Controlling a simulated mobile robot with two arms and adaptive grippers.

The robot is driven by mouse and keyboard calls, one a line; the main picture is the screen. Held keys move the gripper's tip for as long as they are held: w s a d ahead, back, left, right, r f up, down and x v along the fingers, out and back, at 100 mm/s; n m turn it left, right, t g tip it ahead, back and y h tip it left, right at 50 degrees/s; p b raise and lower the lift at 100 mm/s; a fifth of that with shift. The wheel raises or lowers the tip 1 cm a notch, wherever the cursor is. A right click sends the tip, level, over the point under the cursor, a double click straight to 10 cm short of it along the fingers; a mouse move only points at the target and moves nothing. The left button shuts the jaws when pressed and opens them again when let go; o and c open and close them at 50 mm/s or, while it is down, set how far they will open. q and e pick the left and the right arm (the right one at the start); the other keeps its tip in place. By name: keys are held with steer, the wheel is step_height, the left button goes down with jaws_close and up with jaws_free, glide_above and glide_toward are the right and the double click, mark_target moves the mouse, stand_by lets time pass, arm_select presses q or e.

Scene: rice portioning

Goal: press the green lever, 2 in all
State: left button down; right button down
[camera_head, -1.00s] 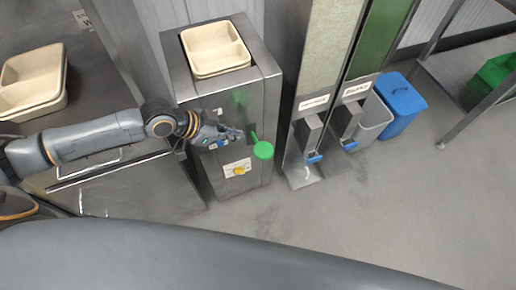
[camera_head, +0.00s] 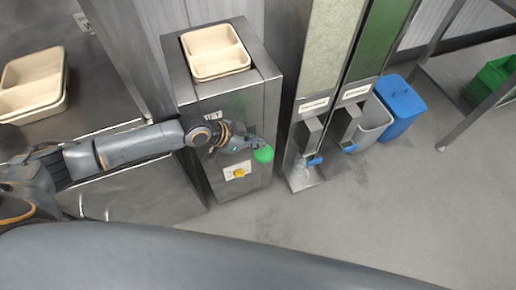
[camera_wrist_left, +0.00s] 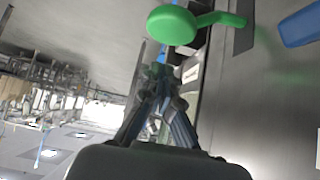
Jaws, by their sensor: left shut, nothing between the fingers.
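The green lever (camera_head: 263,154) sticks out from the front of the steel dispenser (camera_head: 262,100), its round knob just right of my left gripper (camera_head: 256,144). In the left wrist view the lever's knob and bent arm (camera_wrist_left: 172,24) show at the top, just beyond the fingertips (camera_wrist_left: 160,72). My left gripper is shut and empty, with its tips at the lever. I cannot tell whether they touch it. In the head view the gripper hides part of the lever's arm. My right gripper is not in view.
Beige trays (camera_head: 215,52) sit on top of the dispenser, and more trays (camera_head: 34,82) lie on the counter at left. Two tall dispensers with blue levers (camera_head: 314,161) stand to the right. A grey bin, a blue bin (camera_head: 401,103) and open floor are beyond.

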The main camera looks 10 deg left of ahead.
mark_target(266, 152)
arm_select(q)
steer(key=shift+w+d+f, duration=0.1)
steer(key=shift+d+f, duration=0.05)
steer(key=shift+f, duration=2.1)
